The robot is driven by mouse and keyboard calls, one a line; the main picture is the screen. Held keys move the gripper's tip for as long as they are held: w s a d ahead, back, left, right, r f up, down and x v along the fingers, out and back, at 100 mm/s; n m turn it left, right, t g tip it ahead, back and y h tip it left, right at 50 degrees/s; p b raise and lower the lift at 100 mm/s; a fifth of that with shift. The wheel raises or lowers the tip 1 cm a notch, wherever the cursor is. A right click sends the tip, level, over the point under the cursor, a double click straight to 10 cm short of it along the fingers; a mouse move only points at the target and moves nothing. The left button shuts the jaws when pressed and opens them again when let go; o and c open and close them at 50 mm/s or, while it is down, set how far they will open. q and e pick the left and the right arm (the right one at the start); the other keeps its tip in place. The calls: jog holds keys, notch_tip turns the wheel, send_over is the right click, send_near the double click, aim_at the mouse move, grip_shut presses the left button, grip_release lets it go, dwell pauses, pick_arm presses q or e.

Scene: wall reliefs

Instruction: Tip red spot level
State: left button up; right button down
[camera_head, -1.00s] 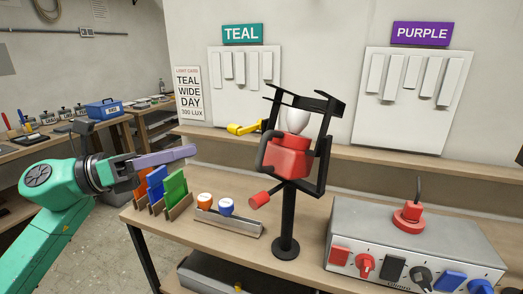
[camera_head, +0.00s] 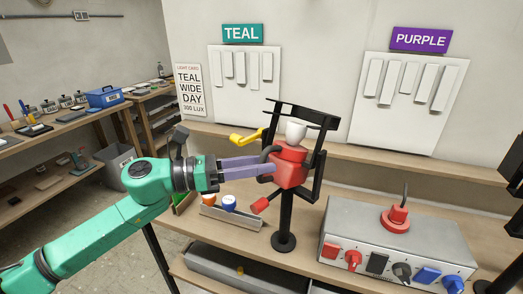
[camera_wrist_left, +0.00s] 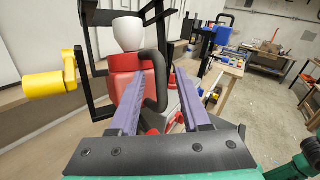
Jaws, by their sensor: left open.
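The red spot (camera_head: 287,178) hangs in a black yoke (camera_head: 320,150) on a black post (camera_head: 285,222). In the left wrist view the handle (camera_wrist_left: 156,75) appears between the two fingertips; contact cannot be told. That view also shows the red spot (camera_wrist_left: 124,72). My right gripper is not seen.
A yellow handle (camera_head: 246,137) is left of the yoke. A grey box (camera_head: 385,240) with coloured plugs stands at the right. A tray with orange and blue knobs (camera_head: 230,218) lies below my left gripper. A black structure (camera_head: 510,165) is at the right edge.

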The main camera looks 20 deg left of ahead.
pick_arm(q)
jog(key=shift+w+d, duration=0.15)
jog(key=shift+d, duration=0.25)
grip_shut()
dwell(1.2)
